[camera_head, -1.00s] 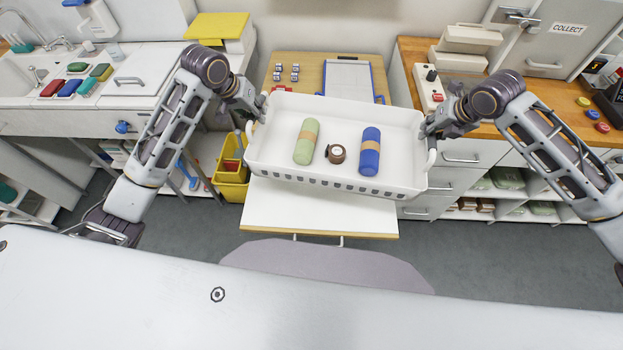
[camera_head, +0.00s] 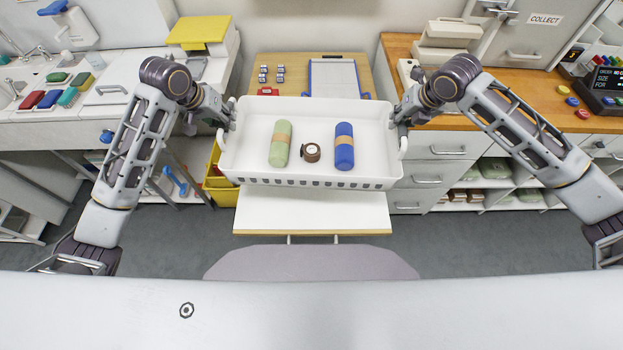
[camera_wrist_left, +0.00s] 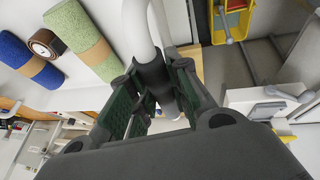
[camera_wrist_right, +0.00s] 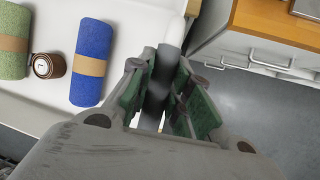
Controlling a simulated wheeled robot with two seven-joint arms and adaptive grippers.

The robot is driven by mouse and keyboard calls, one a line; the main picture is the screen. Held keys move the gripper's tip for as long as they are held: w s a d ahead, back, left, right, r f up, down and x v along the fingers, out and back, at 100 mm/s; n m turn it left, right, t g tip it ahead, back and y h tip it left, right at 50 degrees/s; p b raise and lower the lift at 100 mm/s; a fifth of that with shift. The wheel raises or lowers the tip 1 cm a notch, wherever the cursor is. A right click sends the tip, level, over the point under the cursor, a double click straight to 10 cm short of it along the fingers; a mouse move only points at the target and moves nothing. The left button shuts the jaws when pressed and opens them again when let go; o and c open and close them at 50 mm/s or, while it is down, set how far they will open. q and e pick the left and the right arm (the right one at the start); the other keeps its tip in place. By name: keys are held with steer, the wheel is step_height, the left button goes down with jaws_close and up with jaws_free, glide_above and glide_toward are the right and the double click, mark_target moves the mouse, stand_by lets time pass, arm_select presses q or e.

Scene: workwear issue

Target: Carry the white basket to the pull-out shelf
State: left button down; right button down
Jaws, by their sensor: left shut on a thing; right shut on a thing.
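The white basket (camera_head: 310,172) is held up between my two grippers, roughly level, over the white pull-out shelf (camera_head: 312,213). Whether its underside touches the shelf is hidden. In it lie a green roll (camera_head: 280,144) with a tan band, a brown round item with a pale face (camera_head: 311,152), and a blue roll (camera_head: 344,147) with a tan band. My left gripper (camera_wrist_left: 158,88) is shut on the basket's handle at the left end. My right gripper (camera_wrist_right: 163,85) is shut on the handle at the right end.
Behind the basket a wooden desktop (camera_head: 291,85) carries a blue-edged board (camera_head: 336,77) and small blocks. A yellow bin (camera_head: 218,180) stands left of the shelf. Drawers (camera_head: 437,147) stand close on the right.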

mark_target(235, 148)
arm_select(q)
steer(key=shift+a+f, duration=0.1)
arm_select(e)
steer(key=shift+d+f, duration=0.1)
steer(key=shift+f, duration=0.05)
